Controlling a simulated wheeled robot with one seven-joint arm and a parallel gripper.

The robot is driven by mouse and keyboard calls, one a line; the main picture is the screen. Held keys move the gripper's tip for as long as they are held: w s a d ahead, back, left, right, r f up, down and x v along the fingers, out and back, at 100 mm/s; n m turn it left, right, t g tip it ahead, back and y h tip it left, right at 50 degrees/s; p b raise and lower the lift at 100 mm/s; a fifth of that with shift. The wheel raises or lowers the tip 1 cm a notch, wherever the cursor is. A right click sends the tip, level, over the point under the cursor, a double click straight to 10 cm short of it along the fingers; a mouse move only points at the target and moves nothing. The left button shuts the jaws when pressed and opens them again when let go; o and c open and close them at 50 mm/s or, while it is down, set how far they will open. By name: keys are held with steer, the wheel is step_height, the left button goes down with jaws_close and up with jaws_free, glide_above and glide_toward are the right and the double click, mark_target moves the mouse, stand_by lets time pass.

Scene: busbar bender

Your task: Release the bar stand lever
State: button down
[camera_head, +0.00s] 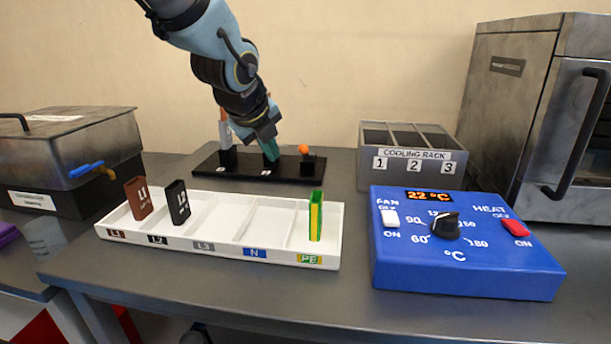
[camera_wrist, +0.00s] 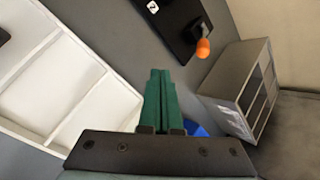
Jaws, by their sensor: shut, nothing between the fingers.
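The bar stand (camera_head: 207,168) is a long black base at the back middle of the table, with numbered black blocks. Its lever has an orange ball knob (camera_head: 304,149) at the right end. In the wrist view the orange knob (camera_wrist: 203,48) shows at the upper right, beside the black stand base (camera_wrist: 172,22). My gripper (camera_head: 272,156) has green fingers and reaches down by the middle of the stand, left of the knob and apart from it. In the wrist view my gripper (camera_wrist: 160,76) is shut and empty. The fingers hide part of the stand.
A white divided tray (camera_head: 225,212) stands in front of the stand, with brown, black and green-yellow pieces in it. A grey cooling rack (camera_head: 412,160) is to the right. A blue heater box (camera_head: 460,255) and steel oven (camera_head: 515,95) stand farther right; a metal tank (camera_head: 70,140) is left.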

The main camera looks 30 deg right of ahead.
mark_target(306, 152)
steer(key=s+d+m, duration=0.1)
steer(key=s+d+m+h+b, duration=0.1)
steer(key=d+m, duration=0.1)
steer(key=s+d+m, duration=0.1)
steer(key=d, duration=0.1)
steer(key=shift+s+m, duration=0.15)
steer(key=shift+m, duration=0.25)
steer(key=shift+f, duration=0.1)
steer(key=b+x, duration=0.3)
steer(key=x, duration=0.7)
steer(key=shift+s+b, duration=0.2)
steer(key=shift+b, duration=0.2)
steer(key=shift+w+r+p, duration=0.65)
steer(key=shift+r+p, duration=0.05)
steer(key=shift+r, duration=0.1)
steer(key=shift+w+r+p, duration=0.55)
steer(key=shift+w+r, duration=0.15)
steer(key=shift+r, duration=0.05)
steer(key=shift+r+g, duration=0.1)
steer(key=shift+g, duration=0.2)
